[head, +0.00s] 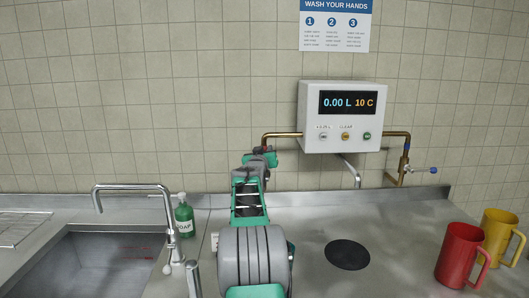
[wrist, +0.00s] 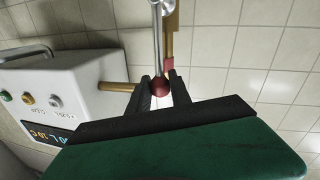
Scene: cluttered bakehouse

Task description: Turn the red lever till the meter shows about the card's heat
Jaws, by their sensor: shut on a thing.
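The red lever's red knob (wrist: 159,86) is between the fingers of my gripper (wrist: 161,92) in the wrist view, and the gripper is shut on it. A metal rod runs from the knob to the top edge, beside a brass pipe with a red band (wrist: 167,64). In the head view my gripper (head: 262,157) is at the left brass pipe (head: 283,135) and hides most of the lever. The white meter box (head: 312,132) on the wall reads 0.00 L and 10 C; it also shows in the wrist view (wrist: 85,85). I see no card with a heat on it.
A spout (head: 352,170) hangs below the box above a black disc (head: 347,254). A red mug (head: 458,256) and yellow mug (head: 497,236) stand right; a soap bottle (head: 184,216), tap (head: 135,188) and sink (head: 95,262) are left.

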